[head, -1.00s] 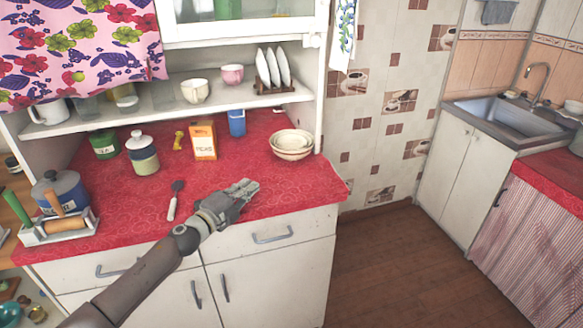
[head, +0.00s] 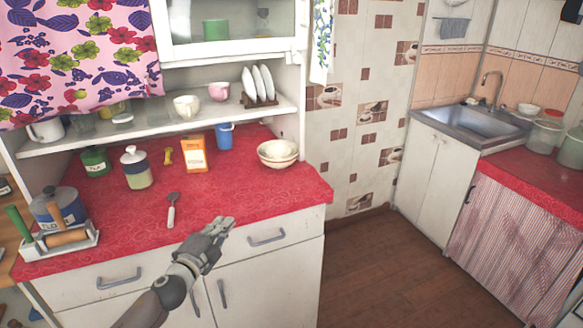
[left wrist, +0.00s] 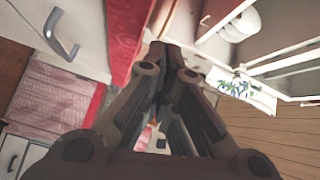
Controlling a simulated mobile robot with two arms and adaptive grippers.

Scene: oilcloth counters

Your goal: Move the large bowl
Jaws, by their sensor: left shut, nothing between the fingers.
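A stack of cream bowls (head: 278,152) sits upright near the right end of the red counter (head: 240,175). A wide bowl rim shows on top; I cannot tell exactly how many bowls are nested. My left gripper (head: 224,222) is shut and empty. In the head view it appears in front of the counter's front edge, below and left of the bowls and apart from them. In the left wrist view the closed fingers (left wrist: 168,62) point up the picture, and pale round dishes, too blurred to name, show at the top. My right gripper is not in view.
A shelf (head: 150,125) with cups and a plate rack (head: 259,90) hangs above. The counter's front right is clear.

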